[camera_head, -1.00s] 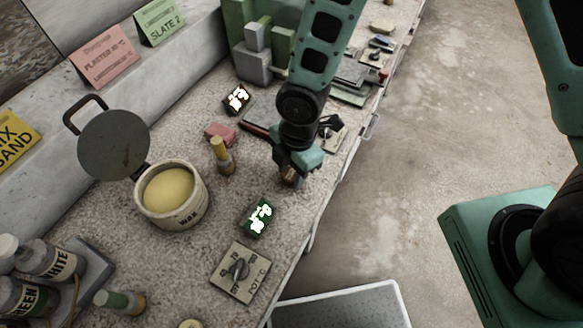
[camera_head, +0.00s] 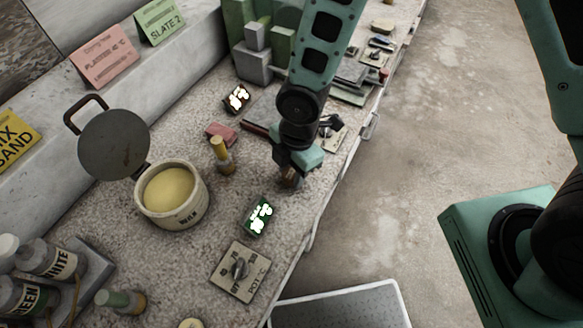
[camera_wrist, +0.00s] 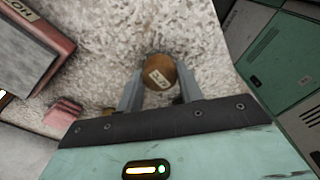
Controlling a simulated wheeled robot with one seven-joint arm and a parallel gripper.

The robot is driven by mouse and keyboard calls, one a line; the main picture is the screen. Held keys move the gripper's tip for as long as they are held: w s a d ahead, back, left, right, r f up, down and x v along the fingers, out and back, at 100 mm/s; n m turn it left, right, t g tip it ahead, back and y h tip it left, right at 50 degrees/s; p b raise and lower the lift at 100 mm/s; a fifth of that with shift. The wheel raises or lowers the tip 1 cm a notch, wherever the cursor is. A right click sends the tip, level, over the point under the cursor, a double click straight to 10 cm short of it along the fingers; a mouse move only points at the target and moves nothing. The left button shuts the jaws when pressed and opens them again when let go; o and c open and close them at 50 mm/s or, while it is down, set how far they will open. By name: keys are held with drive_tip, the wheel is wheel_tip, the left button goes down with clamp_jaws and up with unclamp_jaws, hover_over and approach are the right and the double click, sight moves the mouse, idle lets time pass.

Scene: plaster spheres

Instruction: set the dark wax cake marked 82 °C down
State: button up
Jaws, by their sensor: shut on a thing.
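The dark brown wax cake (camera_wrist: 159,70) is round and bears a small pale label whose figures are too blurred to read for certain. My gripper (camera_wrist: 160,82) is shut on it, with one finger on each side. In the head view my gripper (camera_head: 291,168) is low over the speckled bench top, near its right edge. The cake (camera_head: 289,182) shows just under it, partly hidden by the fingers. I cannot tell whether its underside touches the bench.
Left of my gripper stand a yellow-topped stub (camera_head: 220,150) and a pink block (camera_head: 221,134). A green-lit display (camera_head: 259,216) and a dial plate (camera_head: 240,270) lie nearer the front. An open wax pot (camera_head: 172,194) stands further left. Bare bench lies between them.

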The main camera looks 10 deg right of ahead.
drive_tip(key=shift+f+b, duration=0.65)
drive_tip(key=shift+f, duration=0.1)
drive_tip(key=o, duration=1)
drive_tip(key=shift+r, duration=0.1)
drive_tip(key=shift+o, duration=0.2)
drive_tip(key=shift+r+p, duration=1.8)
drive_tip(key=shift+r, duration=0.2)
